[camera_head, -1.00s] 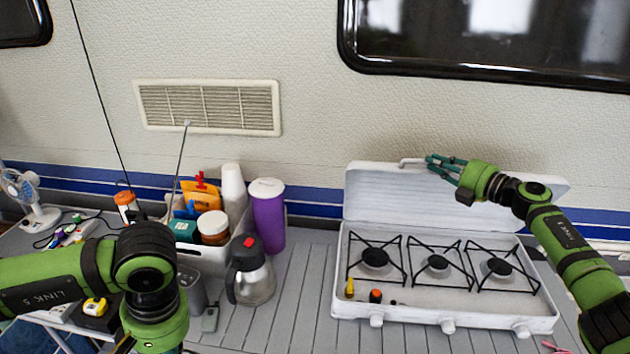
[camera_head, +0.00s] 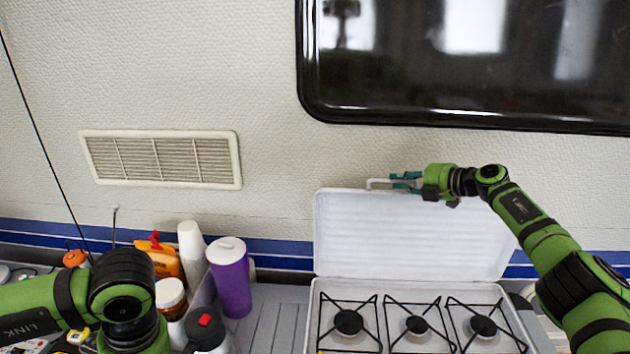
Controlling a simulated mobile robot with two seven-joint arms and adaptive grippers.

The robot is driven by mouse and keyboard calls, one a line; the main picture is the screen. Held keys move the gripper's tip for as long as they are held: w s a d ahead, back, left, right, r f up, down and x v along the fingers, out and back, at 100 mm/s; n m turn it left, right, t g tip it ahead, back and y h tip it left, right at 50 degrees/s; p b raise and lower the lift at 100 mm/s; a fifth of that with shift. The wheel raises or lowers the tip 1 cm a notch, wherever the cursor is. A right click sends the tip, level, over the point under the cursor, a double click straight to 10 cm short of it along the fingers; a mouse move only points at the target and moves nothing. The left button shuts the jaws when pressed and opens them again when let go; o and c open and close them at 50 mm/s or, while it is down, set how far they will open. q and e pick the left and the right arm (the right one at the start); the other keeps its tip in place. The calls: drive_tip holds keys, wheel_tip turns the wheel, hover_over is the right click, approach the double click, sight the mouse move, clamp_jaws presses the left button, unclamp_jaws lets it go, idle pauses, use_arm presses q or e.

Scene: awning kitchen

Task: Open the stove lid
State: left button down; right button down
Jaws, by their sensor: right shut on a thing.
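The white stove (camera_head: 433,346) stands on the slatted counter at the lower right, its burners and black grates in view. Its white lid (camera_head: 410,238) stands raised at the back, near upright, in front of the wall. The lid handle (camera_head: 376,183) is at the lid's top edge. My right gripper (camera_head: 400,182) is at the handle with its fingers shut on it. My left arm (camera_head: 125,290) is at the lower left. The left gripper is outside the picture. The front of the stove is cut off by the bottom edge.
A purple tumbler (camera_head: 231,280), white cups (camera_head: 193,250), a brown jar (camera_head: 171,297) and a red-topped jug (camera_head: 206,330) stand left of the stove. The wall with a dark window (camera_head: 470,75) and a vent (camera_head: 163,159) is behind the lid.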

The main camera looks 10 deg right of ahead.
drive_tip(key=shift+s+a, duration=0.1)
use_arm(q)
drive_tip(key=shift+a, duration=0.1)
use_arm(e)
drive_tip(key=c, duration=1.2)
unclamp_jaws()
drive_tip(key=shift+o, duration=0.2)
use_arm(q)
drive_tip(key=shift+r, duration=0.1)
use_arm(e)
drive_tip(key=v, duration=1.1)
drive_tip(key=shift+s+r, duration=0.2)
drive_tip(key=shift+s, duration=0.1)
